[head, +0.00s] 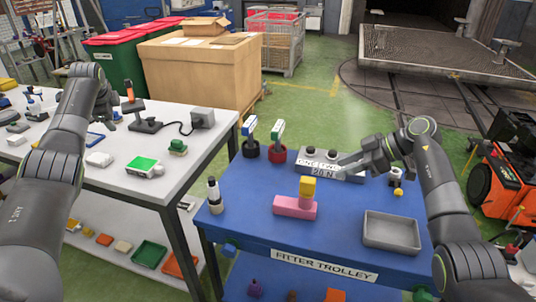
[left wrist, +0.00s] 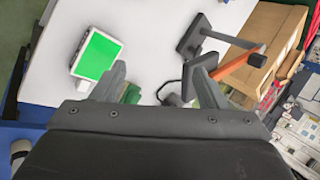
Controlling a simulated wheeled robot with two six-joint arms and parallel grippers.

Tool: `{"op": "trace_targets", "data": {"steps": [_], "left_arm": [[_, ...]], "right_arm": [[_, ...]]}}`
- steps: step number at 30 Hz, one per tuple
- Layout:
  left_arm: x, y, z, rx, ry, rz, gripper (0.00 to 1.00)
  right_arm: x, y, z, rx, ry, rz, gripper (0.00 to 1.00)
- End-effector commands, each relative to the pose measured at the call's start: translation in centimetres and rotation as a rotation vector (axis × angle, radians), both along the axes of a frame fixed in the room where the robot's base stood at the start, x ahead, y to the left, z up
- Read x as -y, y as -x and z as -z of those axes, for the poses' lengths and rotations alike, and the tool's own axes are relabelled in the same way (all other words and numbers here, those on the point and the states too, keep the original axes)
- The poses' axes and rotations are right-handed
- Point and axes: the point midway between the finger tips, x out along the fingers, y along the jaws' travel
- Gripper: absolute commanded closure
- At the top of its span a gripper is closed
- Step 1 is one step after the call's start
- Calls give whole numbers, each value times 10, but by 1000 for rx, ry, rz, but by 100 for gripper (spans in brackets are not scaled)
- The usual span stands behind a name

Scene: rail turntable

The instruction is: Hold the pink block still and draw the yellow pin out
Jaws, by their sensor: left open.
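The pink block (head: 288,207) lies on the blue trolley top near its middle. The yellow pin (head: 307,188) stands upright in the block, with its square head above it. My right gripper (head: 343,165) is above the trolley, behind and to the right of the pin, apart from it, with its fingers parted and nothing seen between them. My left gripper (head: 110,113) is over the white table, far to the left of the block. In the left wrist view its two fingers (left wrist: 160,74) are spread with nothing held. The block and pin are not in that view.
A labelled grey box (head: 322,165) is near my right gripper. The white table (head: 110,175) carries a green-screened device (head: 143,166).

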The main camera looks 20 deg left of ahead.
Motion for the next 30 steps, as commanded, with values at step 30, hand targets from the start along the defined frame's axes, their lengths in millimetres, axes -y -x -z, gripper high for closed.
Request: {"op": "trace_targets", "data": {"steps": [30], "left_arm": [[179, -59, -258, 120, -314, -84, 33]], "right_arm": [[0, 0, 0, 0, 0, 0, 64]]}}
